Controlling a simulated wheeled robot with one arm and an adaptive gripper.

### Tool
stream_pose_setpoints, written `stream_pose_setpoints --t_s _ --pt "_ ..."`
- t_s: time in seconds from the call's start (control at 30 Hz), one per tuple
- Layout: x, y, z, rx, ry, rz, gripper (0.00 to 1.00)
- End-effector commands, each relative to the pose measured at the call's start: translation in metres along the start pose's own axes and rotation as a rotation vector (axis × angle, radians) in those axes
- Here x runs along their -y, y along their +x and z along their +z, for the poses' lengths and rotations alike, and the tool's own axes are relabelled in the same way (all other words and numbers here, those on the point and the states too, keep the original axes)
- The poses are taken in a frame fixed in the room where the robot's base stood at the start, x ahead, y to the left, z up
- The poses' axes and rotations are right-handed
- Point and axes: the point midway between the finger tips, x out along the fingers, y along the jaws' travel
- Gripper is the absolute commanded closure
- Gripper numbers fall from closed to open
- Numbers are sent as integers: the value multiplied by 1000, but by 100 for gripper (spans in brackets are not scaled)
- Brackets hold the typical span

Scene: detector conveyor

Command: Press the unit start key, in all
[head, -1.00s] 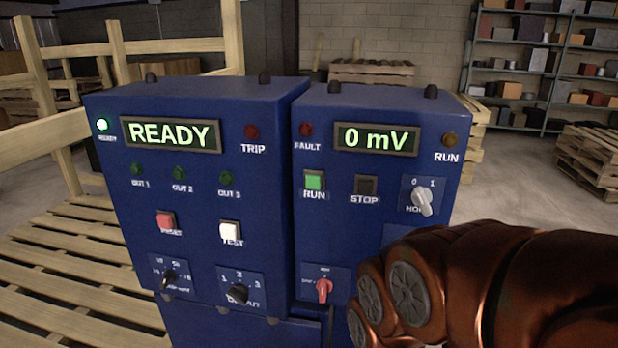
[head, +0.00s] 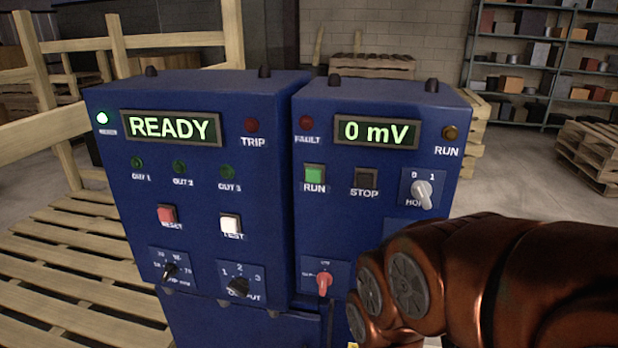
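Two blue control units stand side by side. The right unit (head: 385,100) has a square green key labelled RUN (head: 314,175) and a dark key labelled STOP (head: 366,179). Its display (head: 376,133) reads 0 mV; its FAULT lamp (head: 306,122) and RUN lamp (head: 450,133) look unlit. The left unit (head: 200,95) has a READY display (head: 171,128), a lit green lamp (head: 102,118), a red RESET key (head: 166,215) and a white TEST key (head: 230,223). My copper-coloured arm covers the right unit's lower right part. My gripper is not visible.
The right unit also has a grey two-position knob (head: 421,194) and a red knob (head: 323,283). The left unit has two black knobs (head: 170,271) (head: 238,287) and a dark TRIP lamp (head: 251,126). Wooden pallets (head: 60,265) lie at left; shelves (head: 540,70) stand behind.

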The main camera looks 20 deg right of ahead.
Motion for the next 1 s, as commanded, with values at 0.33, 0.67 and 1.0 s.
stream_pose_setpoints --t_s 0.33,0.67,1.0 --pt "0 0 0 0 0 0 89" --pt "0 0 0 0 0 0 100" --pt "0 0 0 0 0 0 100"
